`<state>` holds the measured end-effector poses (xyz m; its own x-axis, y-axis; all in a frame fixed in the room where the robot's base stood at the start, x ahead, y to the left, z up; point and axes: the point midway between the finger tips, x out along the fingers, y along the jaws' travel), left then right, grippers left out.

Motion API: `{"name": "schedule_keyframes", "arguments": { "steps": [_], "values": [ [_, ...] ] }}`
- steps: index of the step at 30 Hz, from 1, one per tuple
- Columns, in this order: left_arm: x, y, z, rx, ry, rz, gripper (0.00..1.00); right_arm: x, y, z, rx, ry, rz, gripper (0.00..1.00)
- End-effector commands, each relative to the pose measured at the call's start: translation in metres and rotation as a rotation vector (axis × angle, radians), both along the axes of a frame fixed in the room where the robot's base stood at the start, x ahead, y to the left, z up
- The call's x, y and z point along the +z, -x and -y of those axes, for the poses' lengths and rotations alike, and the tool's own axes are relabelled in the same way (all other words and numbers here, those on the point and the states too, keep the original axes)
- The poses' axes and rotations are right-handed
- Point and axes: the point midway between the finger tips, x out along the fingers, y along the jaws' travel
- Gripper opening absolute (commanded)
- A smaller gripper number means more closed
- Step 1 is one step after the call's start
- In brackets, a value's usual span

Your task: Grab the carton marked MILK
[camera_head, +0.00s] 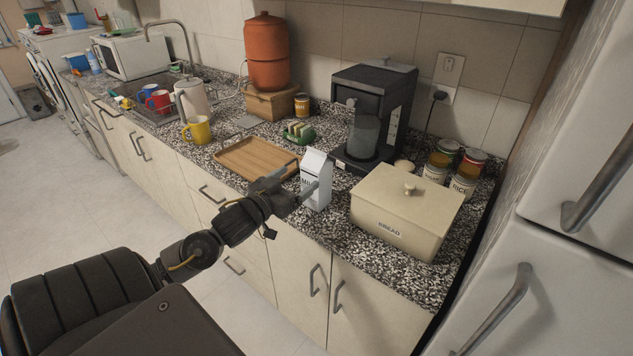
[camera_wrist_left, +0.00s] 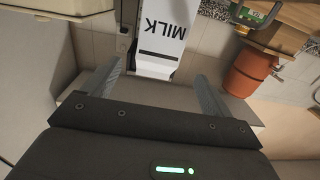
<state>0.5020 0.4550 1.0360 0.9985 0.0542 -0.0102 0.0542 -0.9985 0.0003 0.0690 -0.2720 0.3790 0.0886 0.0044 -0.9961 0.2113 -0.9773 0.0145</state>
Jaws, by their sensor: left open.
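The white milk carton (camera_head: 319,169) with a gabled top stands upright on the speckled counter, between the wooden tray and the bread box. My left gripper (camera_head: 300,179) is open at the carton's near left side, and one finger overlaps the carton's front face in the head view. In the left wrist view the carton (camera_wrist_left: 163,38) shows its MILK lettering upside down. It lies between the lines of the two spread fingers of the left gripper (camera_wrist_left: 159,68), around their tips. Whether a finger touches it I cannot tell. My right gripper is not in view.
The wooden tray (camera_head: 257,160) lies left of the carton. The cream bread box (camera_head: 404,216) stands close on its right, and the black coffee maker (camera_head: 377,110) behind it. A toast rack (camera_head: 299,133) and yellow mug (camera_head: 198,130) stand farther back.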

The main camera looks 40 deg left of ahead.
Motion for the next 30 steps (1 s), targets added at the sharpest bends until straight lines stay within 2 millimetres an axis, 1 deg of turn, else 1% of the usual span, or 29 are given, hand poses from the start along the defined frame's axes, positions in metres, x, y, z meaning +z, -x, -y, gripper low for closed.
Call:
{"name": "schedule_keyframes", "arguments": {
  "steps": [1,5,12,15,23,26,30],
  "values": [
    [0.003,-0.001,-0.001,-0.004,0.000,0.009,0.85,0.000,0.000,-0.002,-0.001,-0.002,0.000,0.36],
    [0.004,-0.006,-0.001,-0.004,0.001,0.012,0.85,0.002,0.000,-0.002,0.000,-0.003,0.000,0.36],
    [0.005,-0.041,-0.003,-0.003,0.001,0.012,0.85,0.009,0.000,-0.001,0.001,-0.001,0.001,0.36],
    [0.004,-0.052,-0.004,-0.003,0.001,0.010,0.85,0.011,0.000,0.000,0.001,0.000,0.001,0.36],
    [0.003,-0.060,-0.003,-0.003,0.002,0.009,0.85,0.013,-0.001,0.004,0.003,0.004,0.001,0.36],
    [0.006,-0.072,-0.003,-0.003,0.001,0.010,0.85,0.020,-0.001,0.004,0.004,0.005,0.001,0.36],
    [0.005,-0.094,-0.003,-0.002,0.000,0.011,0.85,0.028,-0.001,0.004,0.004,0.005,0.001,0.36]
  ]
}}
